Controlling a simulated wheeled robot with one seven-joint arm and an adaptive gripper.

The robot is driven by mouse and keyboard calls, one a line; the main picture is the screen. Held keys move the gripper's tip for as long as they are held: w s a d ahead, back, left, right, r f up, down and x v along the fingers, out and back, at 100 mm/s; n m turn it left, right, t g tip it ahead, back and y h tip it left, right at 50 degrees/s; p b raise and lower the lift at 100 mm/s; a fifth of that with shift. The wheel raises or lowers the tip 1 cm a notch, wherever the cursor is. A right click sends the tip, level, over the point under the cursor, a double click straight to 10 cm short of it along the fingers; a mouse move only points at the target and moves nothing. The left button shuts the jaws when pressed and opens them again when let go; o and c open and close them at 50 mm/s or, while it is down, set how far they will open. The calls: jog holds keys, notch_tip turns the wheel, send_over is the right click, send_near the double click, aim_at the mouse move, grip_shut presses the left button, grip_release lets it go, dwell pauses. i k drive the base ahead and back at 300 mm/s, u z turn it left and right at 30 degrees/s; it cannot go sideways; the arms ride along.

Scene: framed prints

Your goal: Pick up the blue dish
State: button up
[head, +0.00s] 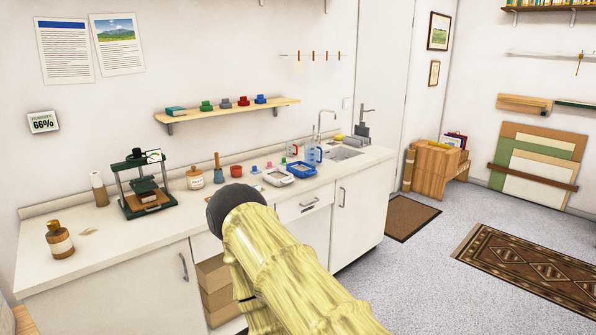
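The blue dish (302,172) is a small, shallow tray on the white counter (150,228), a little left of the sink. A white tray (277,178) stands close to its left. My pale yellow arm rises from the bottom of the head view and ends in a dark round part in front of the counter, to the left of the dish. No gripper fingers show, so I cannot see whether they are open or shut. The arm does not cover the dish.
A red cup (236,171), a labelled jar (194,179) and a green press (145,190) line the counter to the left. A wall shelf (228,110) hangs above. Floor is open at the right, beside a patterned rug (530,262).

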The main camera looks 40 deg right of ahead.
aim_at(302, 170)
jog(key=z, duration=1.55)
jog(key=i, duration=2.25)
jog(key=u, duration=0.05)
